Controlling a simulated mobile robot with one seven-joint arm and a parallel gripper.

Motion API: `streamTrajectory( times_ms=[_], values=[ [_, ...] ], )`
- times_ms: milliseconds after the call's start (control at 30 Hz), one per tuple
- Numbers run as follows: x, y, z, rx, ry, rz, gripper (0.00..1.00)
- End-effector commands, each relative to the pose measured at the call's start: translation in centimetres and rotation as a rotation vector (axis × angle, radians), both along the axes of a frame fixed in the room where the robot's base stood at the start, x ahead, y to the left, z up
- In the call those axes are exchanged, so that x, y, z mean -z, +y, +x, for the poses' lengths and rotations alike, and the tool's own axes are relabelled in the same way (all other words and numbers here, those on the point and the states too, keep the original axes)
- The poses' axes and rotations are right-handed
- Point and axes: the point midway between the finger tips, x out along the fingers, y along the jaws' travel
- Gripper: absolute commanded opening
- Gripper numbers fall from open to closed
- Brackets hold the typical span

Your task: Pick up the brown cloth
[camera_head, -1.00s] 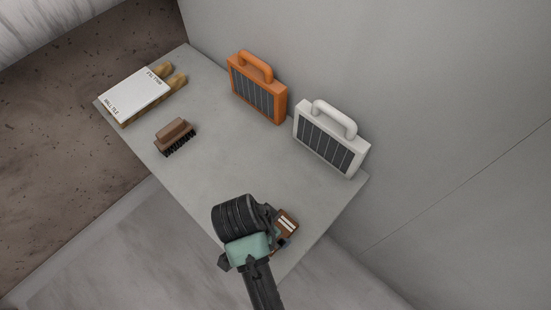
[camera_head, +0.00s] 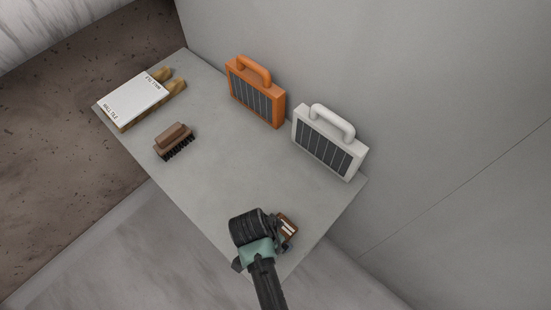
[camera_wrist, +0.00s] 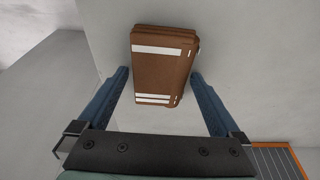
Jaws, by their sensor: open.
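The brown cloth (camera_wrist: 161,72) is a folded brown stack with white stripes, lying on the stone slab (camera_head: 215,165). It fills the upper middle of the wrist view. In the head view the cloth (camera_head: 288,226) is near the slab's near right corner, partly hidden by my arm. My gripper (camera_wrist: 160,78) is open, with one blue finger to each side of the cloth in the wrist view. The fingertips appear level with the cloth's lower half there; I see gaps on both sides. I cannot tell the height left between fingers and slab.
A white lantern-like case (camera_head: 328,148) and an orange one (camera_head: 256,92) stand along the wall side of the slab. A brown brush (camera_head: 174,141) and a white box on wood (camera_head: 135,100) are farther left. The slab's middle is clear.

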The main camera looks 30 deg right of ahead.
Motion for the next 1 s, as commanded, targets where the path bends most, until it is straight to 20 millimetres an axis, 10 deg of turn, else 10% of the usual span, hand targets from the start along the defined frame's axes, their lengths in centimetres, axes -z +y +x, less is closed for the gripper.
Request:
streamTrajectory(
  times_ms=[500, 1000],
  values=[
    [-0.1, 0.0, 0.0, 0.0, 0.0, 0.0, 0.17],
    [-5.0, 0.0, 0.2, 0.001, -0.006, -0.001, 0.17]
  ],
)
